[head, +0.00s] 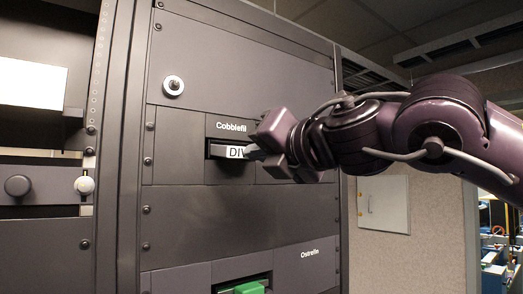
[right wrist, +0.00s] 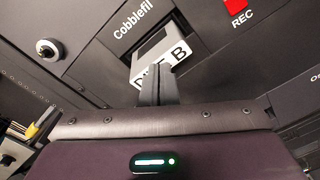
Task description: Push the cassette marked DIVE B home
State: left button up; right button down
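The DIVE B cassette (head: 234,152) sits in the slot under the name Cobblefil, its white label facing out. In the right wrist view, the cassette (right wrist: 178,56) shows a grey top face behind its label, so it stands out of the slot somewhat. My right gripper (head: 254,153) is in front of the label's right part in the head view. In the right wrist view, the right gripper (right wrist: 158,84) has its fingers together, with nothing seen between them. Its tips cover the middle letters; whether they touch the label is unclear. My left gripper is out of view.
A green cassette (head: 249,288) shows in a lower slot beside the name Ostrefin. A red REC square (right wrist: 232,21) is on the panel right of the slot. Rack posts stand at left.

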jog(key=shift+w+a+f, duration=0.2)
jog(key=shift+w+a, duration=0.15)
jog(key=shift+w, duration=0.1)
